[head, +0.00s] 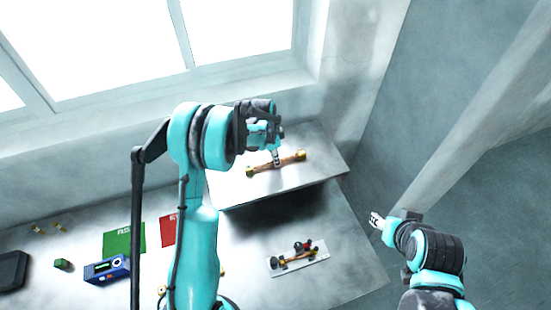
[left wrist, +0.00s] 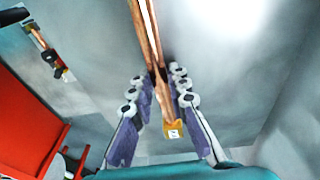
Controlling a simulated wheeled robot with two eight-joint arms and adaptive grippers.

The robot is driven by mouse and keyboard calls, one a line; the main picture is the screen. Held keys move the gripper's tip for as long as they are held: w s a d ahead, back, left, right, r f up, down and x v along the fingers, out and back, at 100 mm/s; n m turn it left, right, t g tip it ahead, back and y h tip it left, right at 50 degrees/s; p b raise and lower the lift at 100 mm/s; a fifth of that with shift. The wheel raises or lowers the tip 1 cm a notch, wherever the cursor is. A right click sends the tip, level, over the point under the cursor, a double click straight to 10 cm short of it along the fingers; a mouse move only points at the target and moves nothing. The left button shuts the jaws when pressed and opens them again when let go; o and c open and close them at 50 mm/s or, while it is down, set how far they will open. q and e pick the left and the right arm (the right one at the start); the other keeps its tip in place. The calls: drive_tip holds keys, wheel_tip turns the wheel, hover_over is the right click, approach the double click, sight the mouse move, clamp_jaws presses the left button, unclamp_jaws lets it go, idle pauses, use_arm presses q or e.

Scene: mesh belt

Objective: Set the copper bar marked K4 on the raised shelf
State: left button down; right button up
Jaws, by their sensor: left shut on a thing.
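A copper bar (head: 290,161) with brass ends is held over the raised shelf (head: 325,170); I cannot tell whether it touches the surface. My left gripper (head: 277,160) is shut on it. In the left wrist view the bar (left wrist: 150,40) runs between the fingers of my left gripper (left wrist: 160,98). A small white tag sits on its near brass end; its marking is too small to read. My right gripper (head: 376,220) is away to the right, off the table and apart from the bar; its jaw state is unclear.
Below the shelf, a pale plate (head: 300,258) carries another copper piece with red and black parts. A green sheet (head: 124,241), a red sheet (head: 168,229), a blue device (head: 106,269) and a green block (head: 62,264) lie at left. The shelf's right part is clear.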

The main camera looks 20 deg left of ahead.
use_arm(q)
drive_tip(key=c, duration=1.5)
unclamp_jaws()
drive_tip(key=shift+f, duration=0.1)
drive_tip(key=shift+o, duration=0.2)
drive_tip(key=shift+r, duration=0.45)
drive_tip(key=s+a+r+n+t, duration=0.1)
drive_tip(key=s+r, duration=0.2)
drive_tip(key=r, duration=0.5)
drive_tip(key=s+r+n, duration=0.1)
drive_tip(key=s+r, duration=0.1)
drive_tip(key=r, duration=0.6)
drive_tip(key=s+r+n+t+y, duration=0.1)
drive_tip(key=s+r+n+t, duration=0.2)
drive_tip(key=s+n, duration=0.6)
drive_tip(key=s+t, duration=0.2)
drive_tip(key=s, duration=0.9)
drive_tip(key=shift+s+d+t+y, duration=0.3)
drive_tip(key=shift+s+d+y, duration=0.05)
drive_tip(key=shift+d+y, duration=0.05)
